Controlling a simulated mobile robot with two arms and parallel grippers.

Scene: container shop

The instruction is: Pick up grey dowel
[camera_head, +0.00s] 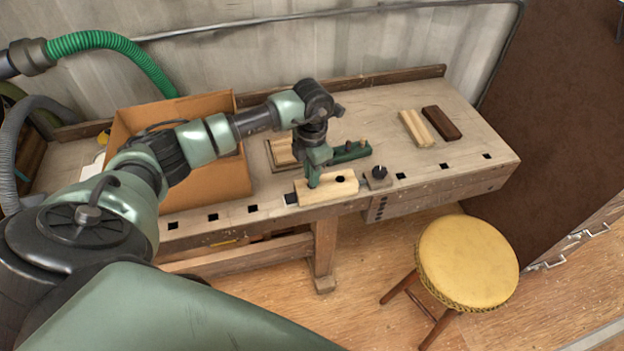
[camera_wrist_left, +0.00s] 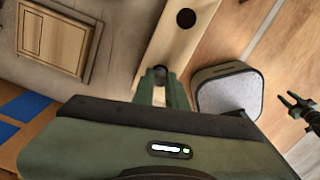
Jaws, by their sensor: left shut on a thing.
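My left gripper (camera_head: 313,183) reaches down over the front edge of the workbench, at the left part of a pale wooden block (camera_head: 342,190) with a dark round hole. The left wrist view shows its green fingers (camera_wrist_left: 161,88) shut on the grey dowel (camera_wrist_left: 160,71), of which only a small dark end shows between the tips. The block (camera_wrist_left: 168,42) lies just beyond the tips there. I cannot tell whether the dowel sits in the block or is clear of it. In the head view the dowel is hidden. My right gripper (camera_wrist_left: 294,104) is small at the right of the wrist view, its fingers apart.
A green holder (camera_head: 350,152) with upright pegs stands just behind the block. A dark knob (camera_head: 379,173) is to the right. An orange-brown box (camera_head: 215,178) stands at left. Pale and dark wood pieces (camera_head: 441,123) lie further right. A yellow stool (camera_head: 467,257) stands in front.

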